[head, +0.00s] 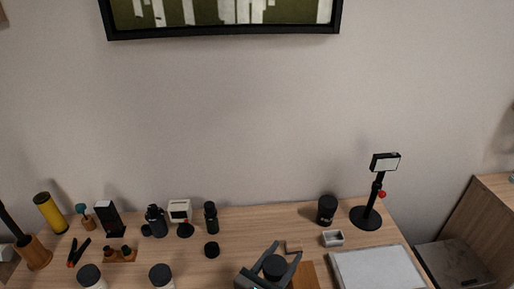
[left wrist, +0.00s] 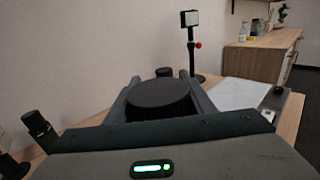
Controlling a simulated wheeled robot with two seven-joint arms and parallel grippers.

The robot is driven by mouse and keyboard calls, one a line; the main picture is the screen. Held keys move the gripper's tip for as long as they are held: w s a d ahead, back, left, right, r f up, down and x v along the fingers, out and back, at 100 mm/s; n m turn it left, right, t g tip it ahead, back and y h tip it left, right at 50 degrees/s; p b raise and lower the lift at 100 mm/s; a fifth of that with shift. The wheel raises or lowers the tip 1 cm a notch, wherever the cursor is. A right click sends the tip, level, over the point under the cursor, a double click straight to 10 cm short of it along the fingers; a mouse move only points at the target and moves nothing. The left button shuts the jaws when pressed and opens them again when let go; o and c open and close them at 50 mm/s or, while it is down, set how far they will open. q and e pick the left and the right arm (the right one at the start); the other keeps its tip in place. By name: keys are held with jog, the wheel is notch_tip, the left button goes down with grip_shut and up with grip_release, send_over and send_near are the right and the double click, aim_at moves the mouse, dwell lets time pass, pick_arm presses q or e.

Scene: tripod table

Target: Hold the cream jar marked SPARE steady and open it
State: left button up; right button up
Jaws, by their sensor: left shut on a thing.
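My left gripper (head: 286,252) is at the front middle of the table, with a finger on each side of a jar with a round black lid (head: 274,267). It is shut on this jar. In the left wrist view the black lid (left wrist: 158,96) sits between the two fingers and looks level. No SPARE marking is readable. My right gripper is out of view.
A wooden board (head: 306,276) and a grey-white panel (head: 375,268) lie right of the gripper. A small white tray (head: 333,238), a black cup (head: 327,210) and a black stand (head: 370,217) are behind. Several small items crowd the left. Bare table lies left of the gripper.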

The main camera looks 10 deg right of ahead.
pick_arm(q)
jog(key=shift+a, duration=0.15)
jog(key=s+a+r+n+t+y+b, duration=0.1)
jog(key=a+b, duration=0.4)
jog(key=a, duration=1.1)
jog(key=s+a+r+n+t+y+b, duration=0.1)
jog(key=s+a+r+b, duration=0.2)
jog(key=a, duration=1.3)
jog(key=r+b, duration=0.1)
jog(key=b, duration=0.1)
jog(key=shift+s+y+b, duration=0.3)
jog(key=shift+y+b, duration=0.05)
jog(key=shift+y, duration=0.05)
jog(key=w+d+f+m+g+h, duration=0.2)
jog(key=d+m+g+h, duration=0.5)
jog(key=d, duration=0.8)
jog(key=shift+w+f+m+g+h, duration=0.2)
jog(key=shift+m+g+h, duration=0.25)
jog(key=shift+g, duration=0.75)
